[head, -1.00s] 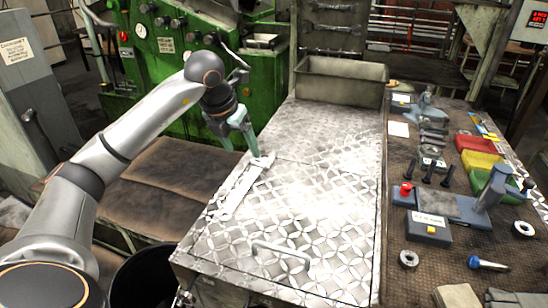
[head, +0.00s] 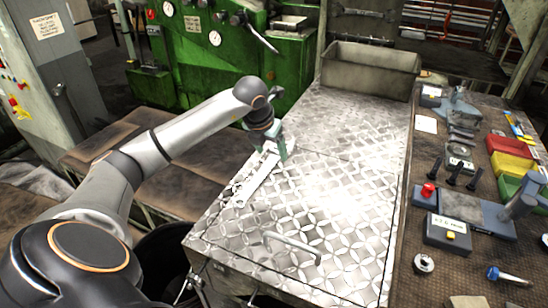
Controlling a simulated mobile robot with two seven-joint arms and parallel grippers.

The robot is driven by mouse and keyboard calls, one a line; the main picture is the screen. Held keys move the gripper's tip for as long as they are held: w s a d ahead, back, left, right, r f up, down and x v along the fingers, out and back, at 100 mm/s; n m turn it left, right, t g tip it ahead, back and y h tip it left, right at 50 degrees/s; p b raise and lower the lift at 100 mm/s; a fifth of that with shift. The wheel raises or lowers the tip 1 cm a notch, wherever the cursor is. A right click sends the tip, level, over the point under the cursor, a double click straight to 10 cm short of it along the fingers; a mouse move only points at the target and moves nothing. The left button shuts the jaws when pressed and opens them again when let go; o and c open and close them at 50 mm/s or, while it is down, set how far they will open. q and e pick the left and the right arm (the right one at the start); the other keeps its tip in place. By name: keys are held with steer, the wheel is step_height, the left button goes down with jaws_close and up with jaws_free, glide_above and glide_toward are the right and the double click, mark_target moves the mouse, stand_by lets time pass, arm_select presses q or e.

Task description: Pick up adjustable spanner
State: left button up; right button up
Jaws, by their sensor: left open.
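The adjustable spanner (head: 256,181) is a long silver tool lying on the diamond-patterned metal top (head: 340,235), near its left edge. One finger shows on the right side of the head; the other is partly hidden. I cannot tell whether the fingers touch the spanner. My right gripper is not in view.
A grey metal bin (head: 370,70) stands at the back of the metal top. A raised handle (head: 291,246) lies at the front. To the right, a brown bench (head: 420,200) holds bolts, coloured bins and a button box (head: 449,235). The middle of the top is clear.

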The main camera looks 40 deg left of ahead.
arm_select(q)
steer(key=shift+x, duration=1.1)
steer(key=shift+f, duration=0.15)
jaws_close()
stand_by(0.9)
